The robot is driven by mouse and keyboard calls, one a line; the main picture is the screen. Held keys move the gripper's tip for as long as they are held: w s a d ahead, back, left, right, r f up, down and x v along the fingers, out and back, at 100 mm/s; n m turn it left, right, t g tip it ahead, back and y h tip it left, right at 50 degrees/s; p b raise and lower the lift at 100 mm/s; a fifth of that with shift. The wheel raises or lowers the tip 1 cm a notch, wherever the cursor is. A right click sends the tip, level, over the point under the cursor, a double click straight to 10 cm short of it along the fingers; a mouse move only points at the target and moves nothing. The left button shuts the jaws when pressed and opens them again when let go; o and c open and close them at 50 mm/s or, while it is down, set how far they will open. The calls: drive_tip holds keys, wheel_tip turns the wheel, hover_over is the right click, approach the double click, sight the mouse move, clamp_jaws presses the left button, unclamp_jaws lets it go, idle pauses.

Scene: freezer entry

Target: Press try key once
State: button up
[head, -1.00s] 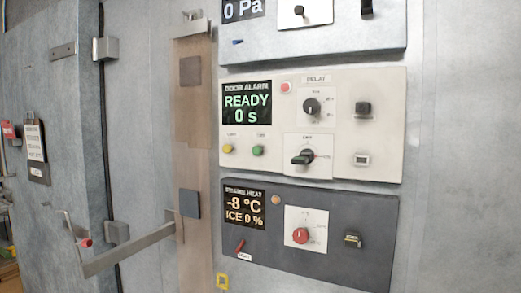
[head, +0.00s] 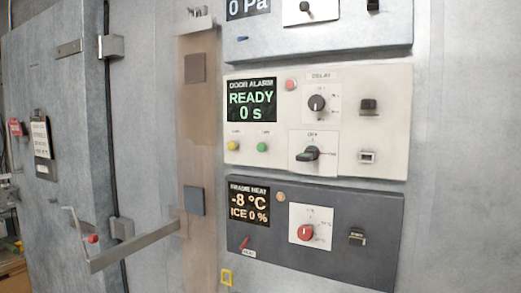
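No key with a readable "try" label shows, so I cannot tell which control it is. The cream door alarm panel (head: 335,165) has a display (head: 251,99) reading READY 0 s. It carries a red lamp or button (head: 291,84), a delay knob (head: 317,103), and a black key or switch (head: 368,107). Below are a yellow button or lamp (head: 232,145), a green one (head: 262,147), a dark rotary switch (head: 309,154) and a small framed white key or window (head: 367,157). Their small labels are too blurred to read. My gripper is not in view.
A dark frame heat panel (head: 340,262) below reads -8 °C, ICE 0 %, with a red knob (head: 305,232). A grey panel (head: 340,40) sits above. A metal door (head: 70,150) with a projecting handle bar (head: 130,248) is at left. Bare wall lies right.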

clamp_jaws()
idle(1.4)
